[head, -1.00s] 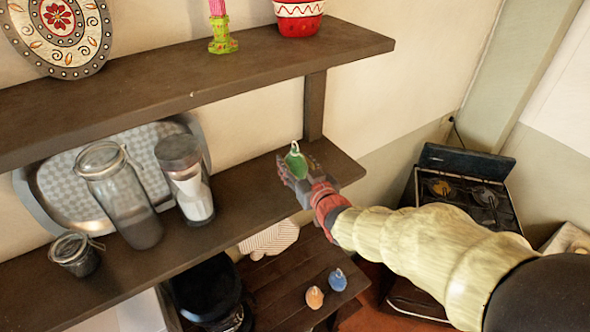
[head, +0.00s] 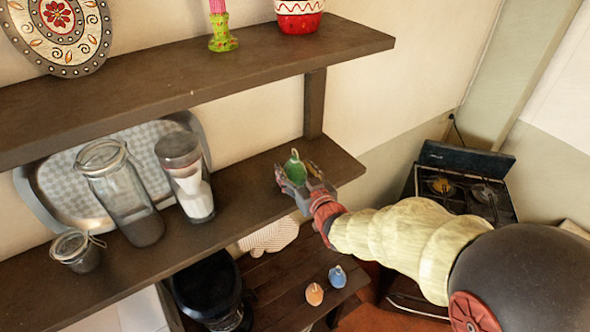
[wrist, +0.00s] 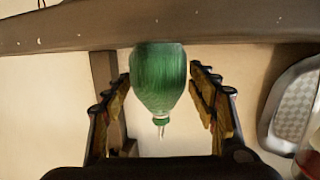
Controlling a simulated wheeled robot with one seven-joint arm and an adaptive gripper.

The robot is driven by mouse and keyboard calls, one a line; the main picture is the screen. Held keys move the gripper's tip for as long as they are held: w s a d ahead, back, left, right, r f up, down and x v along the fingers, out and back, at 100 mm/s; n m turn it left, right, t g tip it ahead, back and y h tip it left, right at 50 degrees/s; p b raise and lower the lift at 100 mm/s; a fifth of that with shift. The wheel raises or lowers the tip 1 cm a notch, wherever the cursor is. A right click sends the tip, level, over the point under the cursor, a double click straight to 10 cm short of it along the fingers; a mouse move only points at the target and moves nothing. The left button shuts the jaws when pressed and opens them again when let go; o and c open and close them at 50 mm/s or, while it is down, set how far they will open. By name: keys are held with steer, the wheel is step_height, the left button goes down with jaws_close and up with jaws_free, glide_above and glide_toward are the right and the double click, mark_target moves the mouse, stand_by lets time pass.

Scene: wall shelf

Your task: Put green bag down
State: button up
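The green bag (head: 297,166) stands upright on the right part of the lower shelf (head: 345,165), near the upright post. In the wrist view, which looks upside down, the green bag (wrist: 160,80) has its broad end against the shelf (wrist: 220,28) and its narrow tied end pointing down the picture. My gripper (head: 296,176) is open around the bag, with one finger on each side. The wrist view shows a small gap between the bag and the fingers on both sides. The bag's lower part is partly hidden by my gripper in the head view.
The upper shelf (head: 200,75) is overhead. Orange (head: 314,295) and blue (head: 337,277) bags sit below.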

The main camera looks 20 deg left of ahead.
steer(key=shift+o, duration=0.5)
steer(key=shift+r, duration=0.1)
steer(key=shift+r, duration=0.1)
steer(key=b+v, duration=0.2)
steer(key=v, duration=1)
